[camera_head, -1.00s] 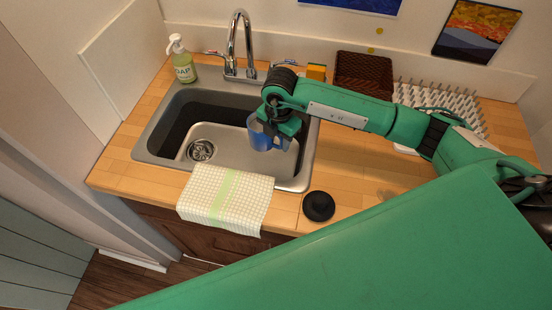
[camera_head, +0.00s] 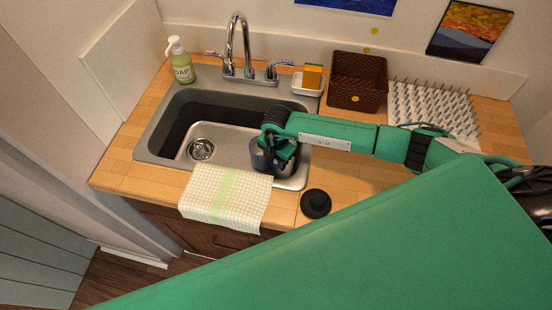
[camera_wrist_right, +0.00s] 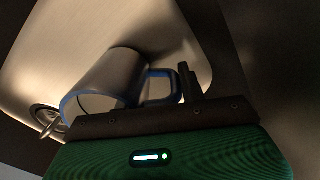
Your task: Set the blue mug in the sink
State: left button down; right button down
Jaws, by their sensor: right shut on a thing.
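The blue mug (camera_head: 259,161) is inside the sink's right part, partly hidden by my right gripper (camera_head: 276,157). In the right wrist view the mug (camera_wrist_right: 108,82) looks grey with a blue rim and is tilted, its handle toward the gripper finger (camera_wrist_right: 187,80). My right gripper is shut on the mug, at its handle side. The metal sink (camera_head: 232,147) is set in the wooden counter, with a round drain at its left. I cannot tell whether the mug touches the sink floor. My left gripper is out of view.
A checked towel (camera_head: 226,196) hangs over the front edge, with a black stopper (camera_head: 316,204) to its right. The faucet (camera_head: 238,45), soap bottle (camera_head: 181,62), sponge dish (camera_head: 305,87), brown basket (camera_head: 357,82) and spiked drying rack (camera_head: 435,105) stand behind. The sink's left part is clear.

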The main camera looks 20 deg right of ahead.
jog(key=shift+f, duration=0.1)
jog(key=c, duration=0.8)
grip_release()
notch_tip(320, 180, up, 11)
jog(key=b, duration=0.3)
jog(key=shift+d, duration=0.1)
jog(key=shift+s+r, duration=0.1)
jog(key=shift+r, duration=0.55)
